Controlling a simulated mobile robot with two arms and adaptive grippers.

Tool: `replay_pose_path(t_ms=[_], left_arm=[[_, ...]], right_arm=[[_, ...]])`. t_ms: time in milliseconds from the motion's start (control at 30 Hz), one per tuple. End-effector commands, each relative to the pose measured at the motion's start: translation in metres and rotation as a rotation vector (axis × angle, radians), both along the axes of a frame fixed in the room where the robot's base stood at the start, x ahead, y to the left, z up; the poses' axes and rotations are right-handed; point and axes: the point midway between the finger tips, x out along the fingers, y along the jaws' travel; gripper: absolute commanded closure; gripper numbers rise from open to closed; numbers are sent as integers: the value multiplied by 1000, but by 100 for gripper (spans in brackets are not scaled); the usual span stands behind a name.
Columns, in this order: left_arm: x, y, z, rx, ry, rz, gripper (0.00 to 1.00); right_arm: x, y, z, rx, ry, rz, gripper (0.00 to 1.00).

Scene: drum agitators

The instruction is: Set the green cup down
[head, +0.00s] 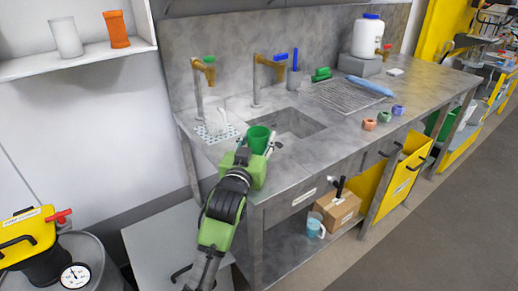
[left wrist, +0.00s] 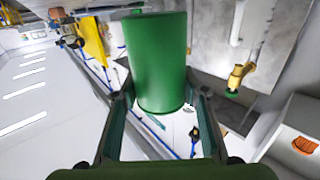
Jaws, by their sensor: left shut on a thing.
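The green cup (head: 258,138) is upright in the head view, at the front-left edge of the sink basin (head: 297,123). My left gripper (head: 260,150) is shut on the cup. In the left wrist view the cup (left wrist: 157,62) sits between the two fingers of the gripper (left wrist: 163,105). Its underside is hidden in the head view, so I cannot tell whether it touches the counter (head: 300,155). My right gripper is not in view.
A perforated white mat (head: 216,133) with a clear item on it lies left of the sink. Two taps (head: 207,72) (head: 262,68) stand behind. Counter front of the sink is bare.

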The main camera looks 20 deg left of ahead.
Motion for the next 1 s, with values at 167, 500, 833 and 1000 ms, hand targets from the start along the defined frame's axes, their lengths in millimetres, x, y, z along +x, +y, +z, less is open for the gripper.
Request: replay_pose_path(t_ms=[167,500,833,1000], left_arm=[[6,0,-21,-1,5,0,71],[5,0,-38,0,0,-1,71],[5,0,-40,0,1,-1,43],[5,0,-40,0,0,-1,43]], right_arm=[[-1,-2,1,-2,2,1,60],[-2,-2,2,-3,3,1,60],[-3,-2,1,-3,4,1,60],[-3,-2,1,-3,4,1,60]])
